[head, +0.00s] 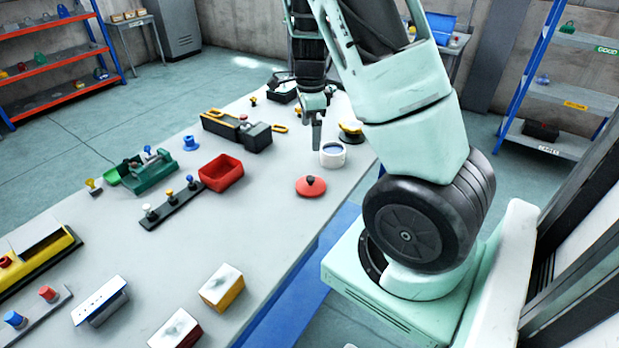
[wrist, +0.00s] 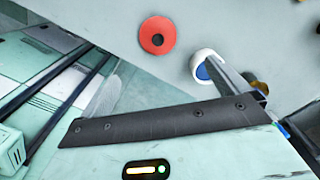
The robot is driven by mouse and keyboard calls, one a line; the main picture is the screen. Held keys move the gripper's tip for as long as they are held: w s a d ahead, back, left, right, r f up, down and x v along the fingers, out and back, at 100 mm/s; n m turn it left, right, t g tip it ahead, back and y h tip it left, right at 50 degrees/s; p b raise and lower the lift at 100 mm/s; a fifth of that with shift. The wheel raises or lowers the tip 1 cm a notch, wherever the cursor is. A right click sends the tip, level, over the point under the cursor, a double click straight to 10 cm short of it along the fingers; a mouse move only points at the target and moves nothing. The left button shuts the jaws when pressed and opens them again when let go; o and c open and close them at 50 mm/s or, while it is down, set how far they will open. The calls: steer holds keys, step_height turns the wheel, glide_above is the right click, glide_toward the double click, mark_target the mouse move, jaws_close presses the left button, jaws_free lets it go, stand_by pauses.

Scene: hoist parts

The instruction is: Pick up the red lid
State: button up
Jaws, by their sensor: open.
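The red lid (head: 310,187) is a round disc with a dark knob, lying on the grey table near its right edge. It also shows in the wrist view (wrist: 157,36), flat on the table with nothing over it. My gripper (head: 316,135) is open and empty, pointing down above the table, behind the lid in the head view and apart from it. A white cup with a blue inside (head: 332,155) stands just below my gripper, behind and right of the lid. In the wrist view the cup (wrist: 205,66) is partly hidden by a finger.
A red open bin (head: 221,173) stands left of the lid, beside a dark rack with coloured knobs (head: 173,205). A black and yellow toolbox (head: 236,130) lies farther back. A yellow and black round piece (head: 351,132) sits behind the cup. Table around the lid is clear.

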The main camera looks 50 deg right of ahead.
glide_above(311, 178)
steer(key=f, duration=1.1)
steer(key=shift+w+d, duration=0.1)
steer(key=shift+d, duration=0.25)
steer(key=shift+a+f+p, duration=0.2)
steer(key=shift+f, duration=1.35)
steer(key=shift+a+f+p, duration=0.15)
steer(key=shift+f+p, duration=0.05)
steer(key=shift+f, duration=1.3)
steer(key=c, duration=0.9)
